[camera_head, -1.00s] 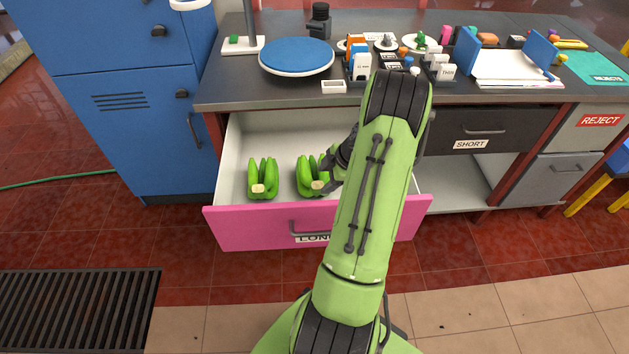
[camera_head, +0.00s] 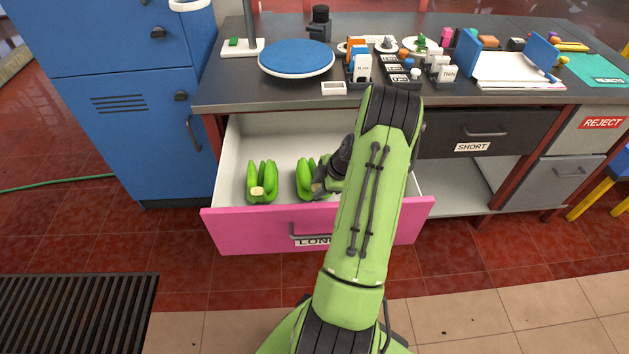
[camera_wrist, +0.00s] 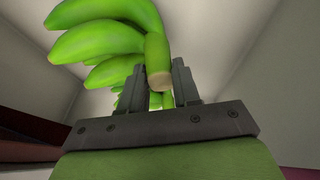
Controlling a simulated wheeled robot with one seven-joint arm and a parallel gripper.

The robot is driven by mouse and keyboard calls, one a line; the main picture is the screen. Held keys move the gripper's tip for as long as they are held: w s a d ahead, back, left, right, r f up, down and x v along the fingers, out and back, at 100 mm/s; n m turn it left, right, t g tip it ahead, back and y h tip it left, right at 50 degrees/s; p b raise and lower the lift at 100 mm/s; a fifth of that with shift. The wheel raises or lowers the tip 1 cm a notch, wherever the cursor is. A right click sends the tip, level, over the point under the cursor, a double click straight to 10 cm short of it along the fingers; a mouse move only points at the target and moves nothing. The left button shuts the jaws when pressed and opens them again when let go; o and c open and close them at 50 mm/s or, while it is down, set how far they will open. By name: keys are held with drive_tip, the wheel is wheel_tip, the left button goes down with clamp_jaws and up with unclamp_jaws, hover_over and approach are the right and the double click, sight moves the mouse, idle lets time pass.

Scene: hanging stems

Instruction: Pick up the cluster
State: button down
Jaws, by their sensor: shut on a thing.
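Two green banana clusters are in the open pink-fronted drawer (camera_head: 250,232). The left cluster (camera_head: 262,180) rests on the drawer floor, apart from my gripper. The other cluster (camera_head: 304,178) is just to its right, partly hidden by my gripper (camera_head: 318,186). In the wrist view, this cluster (camera_wrist: 110,35) fills the upper left, and its pale cut stem end (camera_wrist: 159,82) lies between the two dark fingers of my gripper (camera_wrist: 158,85). The fingers are shut on the stem. I cannot tell whether the cluster is lifted clear of the drawer floor.
The drawer's pale walls surround the clusters, and the counter (camera_head: 290,98) overhangs the back. A blue round plate (camera_head: 297,58) stands on it. A blue cabinet (camera_head: 135,100) is at the left; the closed SHORT drawer (camera_head: 485,131) is at the right.

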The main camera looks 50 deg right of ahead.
wheel_tip(320, 180, up, 10)
drive_tip(key=p, duration=0.3)
drive_tip(key=shift+r, duration=0.1)
wheel_tip(320, 180, up, 14)
drive_tip(key=p, duration=0.8)
drive_tip(key=shift+p, duration=0.3)
drive_tip(key=shift+w, duration=0.1)
